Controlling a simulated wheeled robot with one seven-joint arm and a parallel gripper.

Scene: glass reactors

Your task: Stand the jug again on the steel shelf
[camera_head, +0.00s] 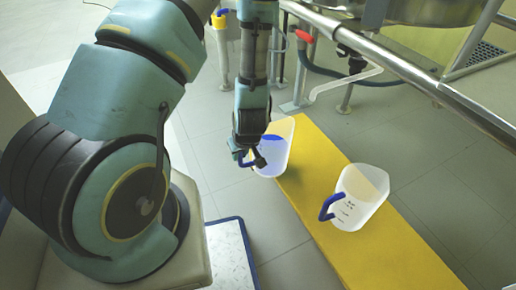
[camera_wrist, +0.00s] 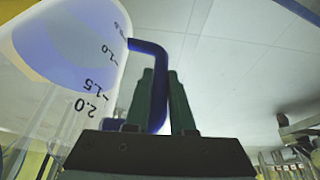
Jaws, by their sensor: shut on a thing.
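In the wrist view, the two dark green fingers of my gripper (camera_wrist: 161,75) close around the handle. The jug (camera_wrist: 85,75) there shows black volume marks and blue liquid inside. I cannot tell whether its base touches anything. A second translucent jug (camera_head: 362,195) with a blue handle stands on the yellow surface to the right. I cannot make out a steel shelf for certain.
The long yellow surface (camera_head: 330,250) runs down to the right, with bare room beyond the second jug. A steel rail (camera_head: 420,80) crosses the upper right. Pipes, a hose and a red-handled valve (camera_head: 304,37) stand behind. Grey tiled floor (camera_head: 440,160) surrounds them.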

